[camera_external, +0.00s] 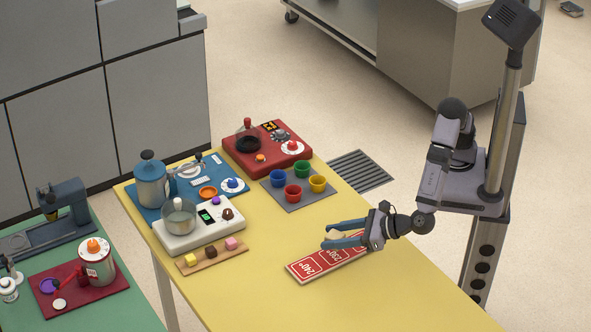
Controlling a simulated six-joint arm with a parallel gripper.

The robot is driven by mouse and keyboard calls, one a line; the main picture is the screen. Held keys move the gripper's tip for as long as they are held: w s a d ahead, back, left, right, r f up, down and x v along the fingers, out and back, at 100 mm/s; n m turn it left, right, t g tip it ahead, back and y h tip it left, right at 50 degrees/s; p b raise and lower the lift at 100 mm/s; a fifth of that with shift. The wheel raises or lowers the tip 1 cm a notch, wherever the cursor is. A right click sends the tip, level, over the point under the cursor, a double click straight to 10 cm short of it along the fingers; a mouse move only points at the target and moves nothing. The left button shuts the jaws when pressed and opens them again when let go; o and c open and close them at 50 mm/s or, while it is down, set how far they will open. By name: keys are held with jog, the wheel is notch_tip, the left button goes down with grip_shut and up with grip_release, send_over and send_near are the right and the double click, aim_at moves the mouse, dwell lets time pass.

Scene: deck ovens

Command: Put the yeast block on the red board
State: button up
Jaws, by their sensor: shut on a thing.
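My gripper (328,235) is over the yellow table, with its blue fingers pointing left. It is shut on a small cream block, which looks like the yeast block (334,234); the fingers partly hide it. A long red board (301,275) with white-framed temperature numbers lies on the table just below the gripper in the picture. The wrist and fingers overlap its far right part. The block appears held above the table, near the board's back edge; I cannot tell the exact height.
A wooden strip (214,259) with small coloured cubes and a white scale (198,236) stand to the left. A grey mat with coloured cups (293,193) and a red appliance (268,150) are behind. A dark red board (67,302) lies on the green table. The yellow table's front is clear.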

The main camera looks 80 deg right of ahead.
jog(key=shift+f, duration=1.75)
jog(key=shift+f, duration=0.1)
jog(key=o, duration=1.1)
jog(key=shift+r, duration=0.2)
jog(key=shift+s, duration=0.35)
jog(key=b+v, duration=0.1)
jog(key=v, duration=1)
jog(key=shift+s+r, duration=0.1)
jog(key=shift+r, duration=0.05)
